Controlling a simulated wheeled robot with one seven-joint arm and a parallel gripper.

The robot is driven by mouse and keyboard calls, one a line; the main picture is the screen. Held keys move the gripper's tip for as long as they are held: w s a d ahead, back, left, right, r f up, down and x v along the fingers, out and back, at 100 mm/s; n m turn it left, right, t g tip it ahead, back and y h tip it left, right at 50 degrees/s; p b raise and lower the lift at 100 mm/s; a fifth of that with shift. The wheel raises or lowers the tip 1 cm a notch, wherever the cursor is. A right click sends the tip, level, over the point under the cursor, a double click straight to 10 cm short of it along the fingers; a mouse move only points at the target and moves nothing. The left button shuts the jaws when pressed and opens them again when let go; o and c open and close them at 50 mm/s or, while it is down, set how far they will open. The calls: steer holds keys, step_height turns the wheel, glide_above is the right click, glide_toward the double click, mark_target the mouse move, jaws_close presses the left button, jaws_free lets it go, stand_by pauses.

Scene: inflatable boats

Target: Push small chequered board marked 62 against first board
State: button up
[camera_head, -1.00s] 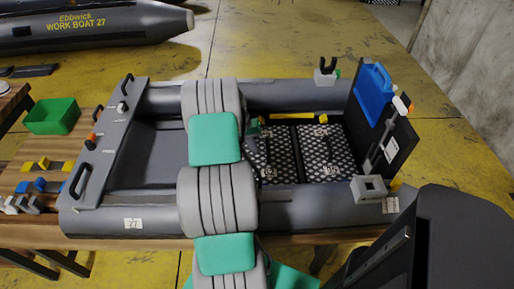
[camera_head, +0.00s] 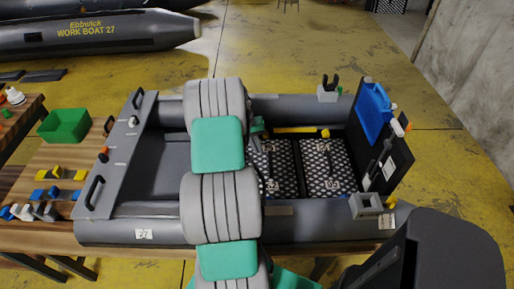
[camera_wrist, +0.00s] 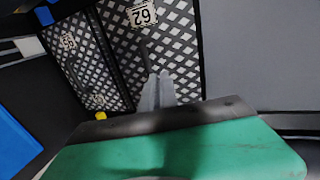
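The small chequered board marked 62 (camera_head: 283,160) lies in the boat floor, partly behind my arm. It shows at centre right in the wrist view (camera_wrist: 180,40), its label at the top. The first board (camera_head: 345,165) lies to its right in the head view, and at left in the wrist view (camera_wrist: 88,70). Only a narrow dark line shows between the boards. My gripper (camera_wrist: 158,78) shows as two grey fingertips close together over board 62, near its dark handle. Nothing shows between them; whether they touch the board is unclear. In the head view my arm mostly hides the gripper.
The grey inflatable boat (camera_head: 150,231) surrounds the boards, with a dark transom (camera_head: 397,150) and blue tank (camera_head: 374,112) at right. A yellow bar (camera_head: 295,130) lies along the far side. A green bin (camera_head: 63,125) stands on the bench at left.

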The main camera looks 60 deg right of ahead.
mark_target(264, 167)
steer(key=shift+s+f+m+b, duration=0.1)
steer(key=shift+f+m+b, duration=1.15)
steer(key=shift+m, duration=1.75)
steer(key=shift+f+m+b, duration=0.8)
steer(key=shift+f+m, duration=0.9)
steer(key=shift+m, duration=1.3)
steer(key=shift+s+f+m+b, duration=0.1)
steer(key=shift+f+m+b, duration=1.15)
steer(key=shift+m, duration=1.75)
steer(key=shift+f, duration=0.4)
steer(key=shift+s+d, duration=0.25)
steer(key=shift+s, duration=0.2)
steer(key=shift+s+d, duration=0.2)
steer(key=shift+s, duration=0.25)
steer(key=shift+w, duration=0.1)
